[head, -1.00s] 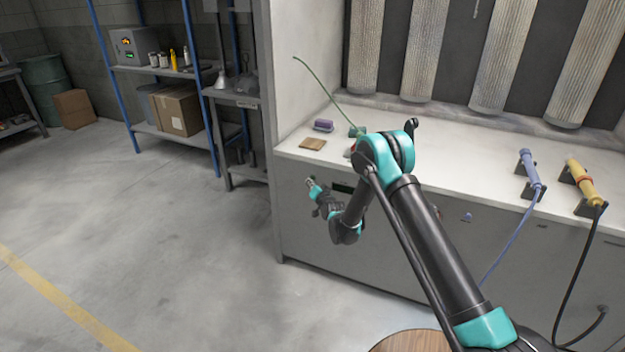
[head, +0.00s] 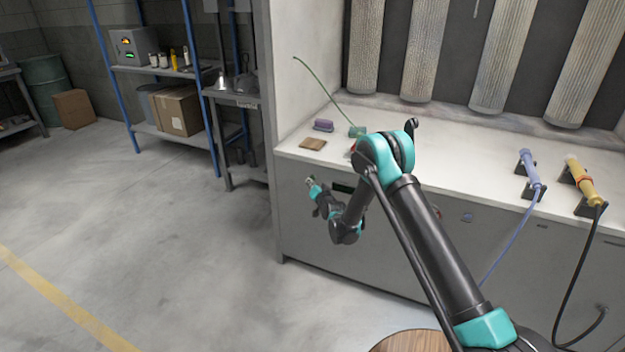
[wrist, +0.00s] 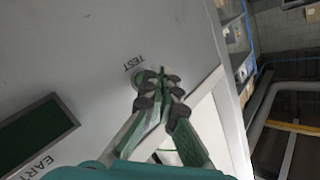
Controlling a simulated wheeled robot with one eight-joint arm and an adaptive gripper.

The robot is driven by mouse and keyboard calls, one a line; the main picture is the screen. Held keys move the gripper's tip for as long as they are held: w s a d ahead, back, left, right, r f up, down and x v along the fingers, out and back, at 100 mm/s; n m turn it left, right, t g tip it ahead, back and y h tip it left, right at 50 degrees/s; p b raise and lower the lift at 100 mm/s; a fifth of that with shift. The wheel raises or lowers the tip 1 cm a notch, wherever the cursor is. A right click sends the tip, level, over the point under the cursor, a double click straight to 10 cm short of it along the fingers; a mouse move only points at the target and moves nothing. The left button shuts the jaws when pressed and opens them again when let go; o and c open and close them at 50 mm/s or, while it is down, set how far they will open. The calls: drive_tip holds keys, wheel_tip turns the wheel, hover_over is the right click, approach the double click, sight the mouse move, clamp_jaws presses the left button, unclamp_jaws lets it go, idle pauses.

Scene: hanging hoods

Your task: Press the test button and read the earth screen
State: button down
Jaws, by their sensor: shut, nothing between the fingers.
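My gripper (wrist: 160,82) is shut and empty, with its fingertips at the front panel beside the TEST lettering (wrist: 127,63). A round rim of the test button (wrist: 138,77) shows just left of the fingertips, which hide most of it. I cannot tell whether the tips touch or press it. The earth screen (wrist: 36,134) is a dark green rectangle in a grey frame, with no readable figures on it. Part of its label shows below it. In the head view my gripper (head: 311,185) is at the cabinet front, left of the small dark screen (head: 343,188).
The white worktop (head: 460,176) above holds a purple block (head: 323,125), a brown pad (head: 313,144), and blue (head: 529,168) and yellow (head: 582,181) tools in holders with hanging cables. A shelf unit (head: 155,70) stands behind at left. Floor left of the cabinet is clear.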

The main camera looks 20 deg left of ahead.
drive_tip(key=shift+w, duration=0.15)
drive_tip(key=shift+w, duration=0.25)
drive_tip(key=shift+w+d, duration=0.1)
drive_tip(key=shift+w, duration=0.3)
idle(0.5)
idle(0.4)
drive_tip(key=shift+s, duration=0.85)
drive_tip(key=s, duration=0.5)
drive_tip(key=shift+a, duration=0.25)
idle(0.4)
